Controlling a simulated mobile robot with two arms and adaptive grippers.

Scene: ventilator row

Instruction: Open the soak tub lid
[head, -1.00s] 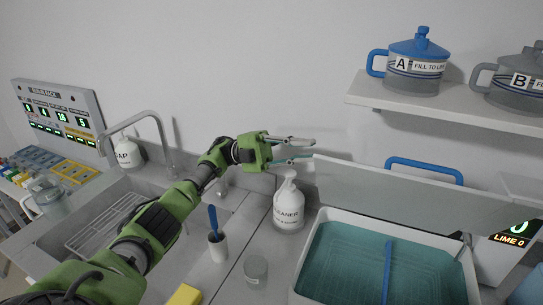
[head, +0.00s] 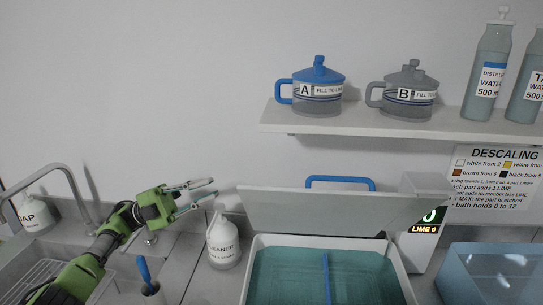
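The soak tub (head: 399,277) is a white basin with teal liquid and a blue bar inside, at the lower middle of the head view. Its pale grey lid (head: 310,211) stands raised at the back of the tub, tilted up, with a blue handle (head: 341,179) showing above its top edge. My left gripper (head: 212,188) is left of the lid's upper left corner, above the cleaner bottle. Its fingers are apart with nothing between them, and it looks clear of the lid. My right gripper is not in the view.
The cleaner bottle (head: 224,243) stands left of the tub. A shelf (head: 381,121) above holds blue jug A (head: 318,91), grey jug B (head: 408,94) and water bottles. A display box (head: 428,225) reads LIME 0. A clear blue bin (head: 489,273) is at right; the sink is at left.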

